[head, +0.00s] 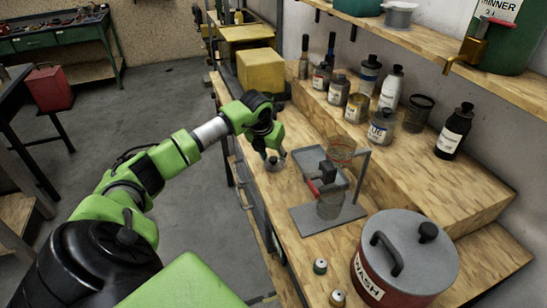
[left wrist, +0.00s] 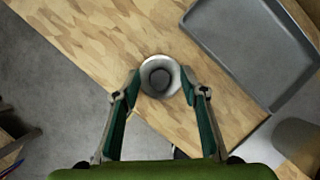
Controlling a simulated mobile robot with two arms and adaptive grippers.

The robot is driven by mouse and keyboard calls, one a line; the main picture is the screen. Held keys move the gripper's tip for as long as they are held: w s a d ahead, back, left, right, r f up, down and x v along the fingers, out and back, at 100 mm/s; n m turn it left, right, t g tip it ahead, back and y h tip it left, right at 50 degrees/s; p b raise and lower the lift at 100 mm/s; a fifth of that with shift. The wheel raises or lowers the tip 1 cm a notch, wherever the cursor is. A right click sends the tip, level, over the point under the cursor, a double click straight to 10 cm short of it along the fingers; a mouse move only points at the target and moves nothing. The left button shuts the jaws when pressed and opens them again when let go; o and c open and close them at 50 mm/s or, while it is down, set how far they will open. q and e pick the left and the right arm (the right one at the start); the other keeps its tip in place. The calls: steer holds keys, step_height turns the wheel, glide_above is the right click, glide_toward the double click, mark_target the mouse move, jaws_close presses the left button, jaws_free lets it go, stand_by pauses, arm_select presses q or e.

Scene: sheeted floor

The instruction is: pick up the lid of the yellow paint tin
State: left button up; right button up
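My left gripper (head: 270,150) reaches down over the wooden bench beside the grey tray. A small round grey metal piece with a darker raised middle (left wrist: 159,76) lies on the bench between and just beyond the fingertips. It looks like a lid; it also shows below the gripper in the head view (head: 275,163). I cannot tell whether the fingers touch it. A small tin with a yellowish label (head: 357,108) stands on the raised shelf among bottles. My right gripper is not in view.
A grey tray (left wrist: 262,72) lies close to the right of the round piece. A stand with a grey base plate (head: 304,222) and a large lidded WASH pot (head: 365,275) are nearer. A yellow box (head: 262,72) stands farther back. The bench edge is close on the left.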

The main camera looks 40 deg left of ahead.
arm_select(q)
steer(key=c, duration=1)
steer(key=shift+r, duration=0.15)
